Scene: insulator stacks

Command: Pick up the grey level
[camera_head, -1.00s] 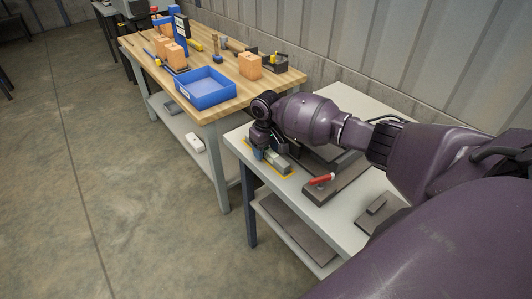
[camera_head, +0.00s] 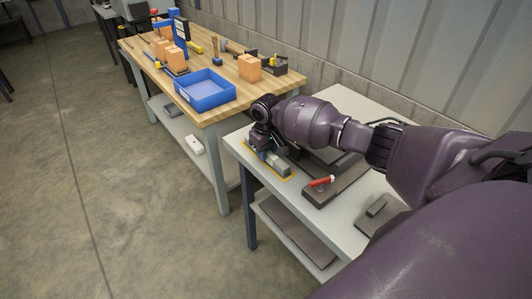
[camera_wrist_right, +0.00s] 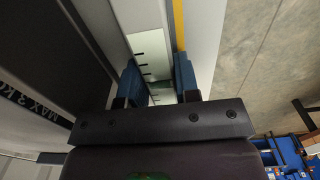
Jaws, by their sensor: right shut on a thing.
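The grey level (camera_head: 279,165) is a small grey bar at the left end of the white table, within a yellow outline. My right gripper (camera_head: 260,147) reaches down over its far end and hides that part. In the right wrist view the level (camera_wrist_right: 149,50) shows as a pale strip with dark marks, running between two blue fingers. The right gripper (camera_wrist_right: 159,85) is shut on it there. I cannot tell whether the level is lifted off the table. My left gripper is not in view.
A red-handled tool on a dark plate (camera_head: 335,190) lies close to the level's right. The white table (camera_head: 308,215) stands beside a wooden workbench (camera_head: 230,107) holding a blue tray (camera_head: 205,100) and several orange blocks. Wall panels rise behind. Open floor lies left.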

